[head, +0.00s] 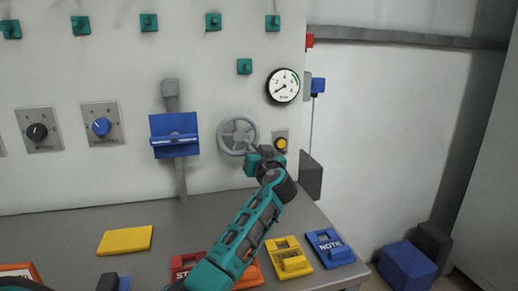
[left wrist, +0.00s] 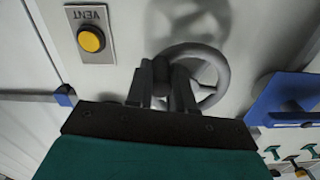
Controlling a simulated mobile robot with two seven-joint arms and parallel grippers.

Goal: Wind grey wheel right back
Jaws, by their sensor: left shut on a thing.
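The grey wheel (head: 238,120) is mounted on the light wall panel, right of the blue box. In the left wrist view the wheel (left wrist: 222,76) has a round rim, and a dark knob (left wrist: 160,68) stands at its near side. My left gripper (head: 260,153) is at the wheel's lower right edge in the head view. Its two dark fingers (left wrist: 160,88) are shut on the knob from both sides in the left wrist view. The fingers hide part of the rim. My right gripper is not in view.
A yellow button (head: 281,143) sits just right of the wheel, marked VENT in the left wrist view (left wrist: 91,40). A round gauge (head: 283,85) is above right. A blue box (head: 174,134) is left. Coloured blocks, including a yellow one (head: 289,257), lie on the grey bench below.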

